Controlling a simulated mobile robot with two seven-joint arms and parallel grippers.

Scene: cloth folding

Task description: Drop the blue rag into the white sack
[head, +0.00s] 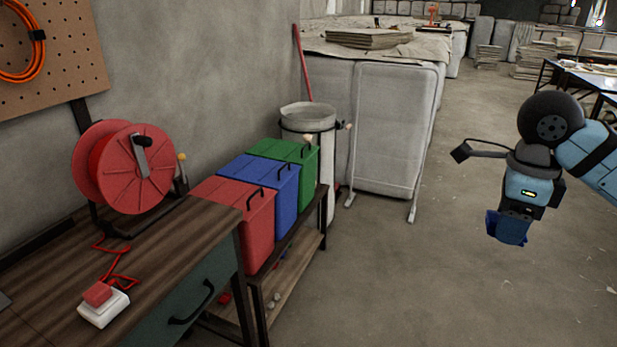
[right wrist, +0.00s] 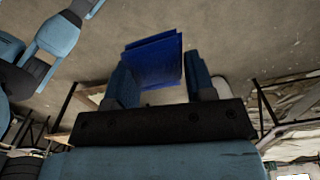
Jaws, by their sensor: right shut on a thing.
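My right gripper (head: 508,213) hangs over the open floor at the right of the head view, pointing down. It is shut on the blue rag (head: 507,234), whose dark blue end shows below the fingers. In the right wrist view the rag (right wrist: 154,58) shows as folded layers between and beyond the two fingers. The white sack (head: 308,121) hangs open at the top in a dark ring holder behind the green bin, well left of and apart from my gripper. Its lower part is partly hidden by the bins. My left gripper is not in view.
Red (head: 240,218), blue (head: 270,183) and green bins (head: 291,158) stand on a low shelf. A workbench (head: 150,262) with a red cable reel (head: 135,167) is at left. A big pale wheeled block (head: 393,130) stands right of the sack. Floor in the middle is clear.

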